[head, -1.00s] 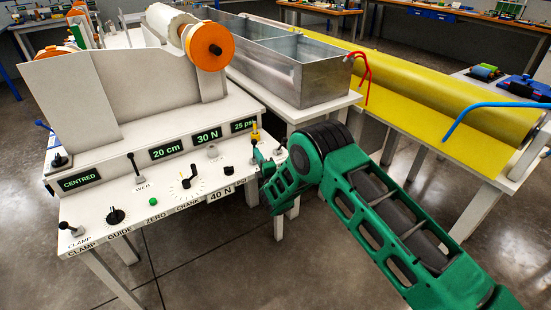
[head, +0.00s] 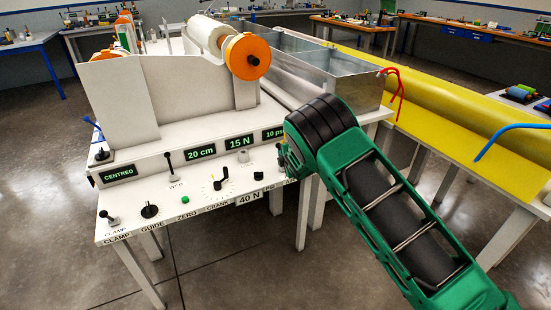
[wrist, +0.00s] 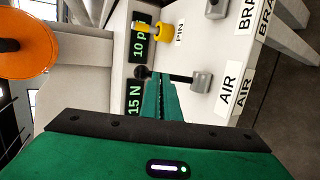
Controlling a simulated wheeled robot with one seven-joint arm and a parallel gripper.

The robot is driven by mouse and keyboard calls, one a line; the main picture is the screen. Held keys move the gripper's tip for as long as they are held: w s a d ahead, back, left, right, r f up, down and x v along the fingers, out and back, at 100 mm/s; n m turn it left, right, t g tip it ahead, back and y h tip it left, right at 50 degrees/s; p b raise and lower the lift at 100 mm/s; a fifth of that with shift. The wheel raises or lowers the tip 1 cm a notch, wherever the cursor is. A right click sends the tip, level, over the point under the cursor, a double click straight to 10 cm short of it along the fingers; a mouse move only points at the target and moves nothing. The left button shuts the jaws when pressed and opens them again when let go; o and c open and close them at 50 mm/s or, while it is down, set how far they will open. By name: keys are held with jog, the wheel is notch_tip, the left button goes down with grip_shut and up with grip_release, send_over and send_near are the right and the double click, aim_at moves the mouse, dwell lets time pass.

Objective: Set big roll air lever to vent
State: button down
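The air lever (wrist: 178,77) has a black ball knob, a dark shaft and a grey base beside the AIR label (wrist: 228,84) in the wrist view. My gripper (wrist: 160,80) has its green fingers together, with their tips at the lever's shaft. They seem to touch it from the side, not clasp it. In the head view my gripper (head: 288,160) is at the right end of the white panel and hides the air lever. The pressure display (head: 273,133) reads 10 psi, cut off at its edge; it also shows in the wrist view (wrist: 139,38).
A yellow-handled pin (wrist: 163,32) and a grey knob (wrist: 215,8) stand close by the lever. The tension display (head: 240,142) reads 15 N. The crank dial (head: 219,185) and guide knob (head: 150,211) lie left along the panel. A metal bath (head: 335,90) stands behind.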

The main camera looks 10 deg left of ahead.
jog(key=shift+w+r, duration=0.1)
jog(key=shift+w, duration=0.05)
jog(key=shift+w+r, duration=0.1)
jog(key=shift+r, duration=0.05)
jog(key=shift+d, duration=0.1)
jog(key=v, duration=1.4)
jog(key=shift+a+r, duration=0.2)
jog(key=shift+a, duration=0.05)
